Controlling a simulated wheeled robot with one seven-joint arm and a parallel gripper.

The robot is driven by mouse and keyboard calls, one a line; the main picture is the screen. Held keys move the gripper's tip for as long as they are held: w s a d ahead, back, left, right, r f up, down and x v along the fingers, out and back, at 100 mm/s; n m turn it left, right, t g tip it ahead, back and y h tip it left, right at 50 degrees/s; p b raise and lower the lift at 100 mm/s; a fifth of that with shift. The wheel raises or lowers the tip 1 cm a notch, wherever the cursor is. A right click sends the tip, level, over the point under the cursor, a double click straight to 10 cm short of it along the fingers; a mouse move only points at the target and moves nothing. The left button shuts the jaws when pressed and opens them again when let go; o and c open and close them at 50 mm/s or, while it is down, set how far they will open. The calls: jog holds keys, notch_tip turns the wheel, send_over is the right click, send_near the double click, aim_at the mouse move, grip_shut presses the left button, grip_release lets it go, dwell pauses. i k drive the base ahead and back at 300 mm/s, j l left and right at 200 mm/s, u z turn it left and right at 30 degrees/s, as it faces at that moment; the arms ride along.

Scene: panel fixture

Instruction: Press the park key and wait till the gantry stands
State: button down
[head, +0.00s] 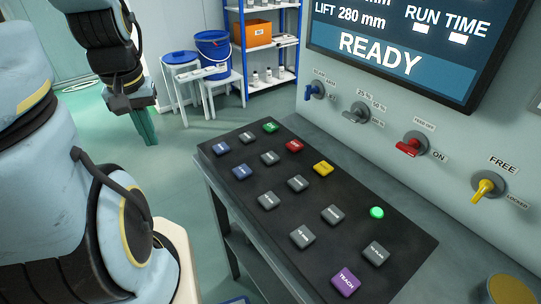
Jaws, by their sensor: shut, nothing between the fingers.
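The black key panel (400,241) lies on a bench in front of me. It bears several grey keys, such as one near its right end (376,254), with labels too small to read surely. I cannot tell which is the park key. Other keys are green (270,127), red (294,146), yellow (323,168), blue (242,172) and a purple one marked TEACH (346,281). A round green lamp (377,212) is lit. My gripper (146,130), with green fingers, is shut at the upper left, apart from the panel. No gantry shows.
A screen (390,45) reads READY and LIFT 280 mm. Below it are blue (316,92), grey (355,115), red (408,147) and yellow (486,187) switches. A blue bucket (213,50) and a shelf (262,45) stand behind. Floor is clear left of the bench.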

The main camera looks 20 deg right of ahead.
aim_at(269, 158)
jog(key=i+j+z, duration=0.2)
jog(key=z, duration=0.2)
jog(key=i+j+z, duration=0.1)
jog(key=j+z, duration=0.25)
jog(key=j, duration=0.15)
jog(key=i+j+z, duration=0.1)
jog(key=j+z, duration=0.65)
